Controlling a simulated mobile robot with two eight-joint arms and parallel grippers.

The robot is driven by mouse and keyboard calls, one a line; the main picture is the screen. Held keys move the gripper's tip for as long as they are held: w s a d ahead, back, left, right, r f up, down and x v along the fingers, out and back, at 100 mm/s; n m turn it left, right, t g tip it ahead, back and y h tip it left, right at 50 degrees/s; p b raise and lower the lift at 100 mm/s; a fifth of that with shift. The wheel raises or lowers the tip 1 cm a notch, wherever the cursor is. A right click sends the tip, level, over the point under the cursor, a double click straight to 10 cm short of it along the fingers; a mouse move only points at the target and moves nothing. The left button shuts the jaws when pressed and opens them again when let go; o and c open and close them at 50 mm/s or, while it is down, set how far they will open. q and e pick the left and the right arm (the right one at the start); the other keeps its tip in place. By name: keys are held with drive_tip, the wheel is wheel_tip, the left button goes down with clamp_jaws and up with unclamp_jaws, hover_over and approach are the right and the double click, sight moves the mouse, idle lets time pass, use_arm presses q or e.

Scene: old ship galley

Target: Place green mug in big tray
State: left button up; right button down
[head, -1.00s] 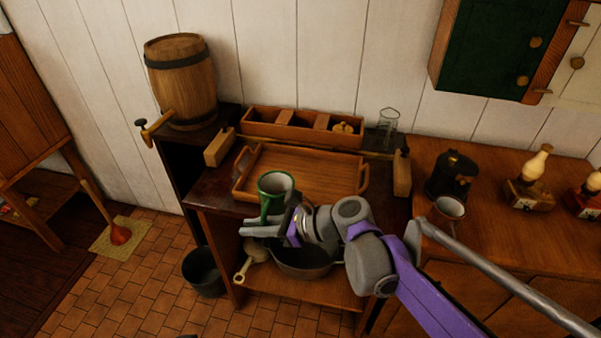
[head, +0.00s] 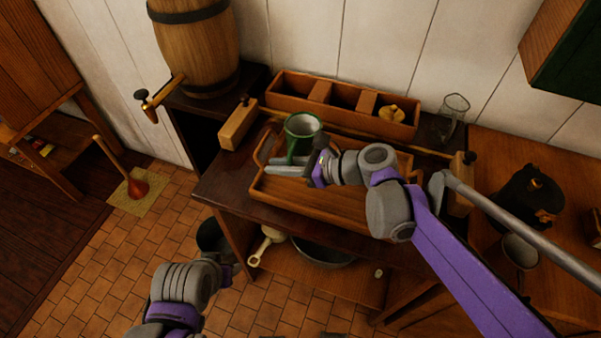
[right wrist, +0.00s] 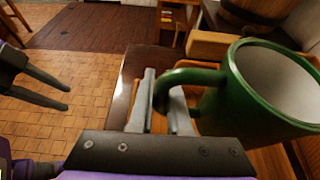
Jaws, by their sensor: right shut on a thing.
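The green mug (head: 302,128), pale inside, is upright at the left part of the big wooden tray (head: 318,207). My right gripper (head: 285,166) is shut on the mug's handle. In the right wrist view the mug (right wrist: 248,103) shows large, its handle between the fingers (right wrist: 163,103). The mug appears over the tray's left back corner; whether its base touches the tray is hidden. The tray looks otherwise empty, partly covered by my right arm. My left gripper (right wrist: 40,88) is open and empty in the right wrist view, over the floor.
A divided wooden box (head: 345,108) stands behind the tray, with a glass (head: 453,112) to its right. A barrel (head: 197,45) is at the back left. A dark pot (head: 530,193) stands at right.

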sight(281, 191)
drive_tip(key=f, duration=0.2)
drive_tip(key=shift+s+f, duration=0.2)
drive_tip(key=shift+f, duration=0.15)
drive_tip(key=shift+w+f+b, duration=0.1)
drive_tip(key=shift+f+b, duration=0.4)
drive_tip(key=shift+f, duration=1.5)
drive_tip(key=shift+f, duration=0.1)
drive_tip(key=c, duration=1.3)
unclamp_jaws()
drive_tip(key=shift+f, duration=0.1)
drive_tip(key=shift+o, duration=0.7)
drive_tip(key=shift+r, duration=0.3)
drive_tip(key=v, duration=1.2)
drive_tip(key=shift+f+p, duration=0.1)
drive_tip(key=shift+p, duration=0.3)
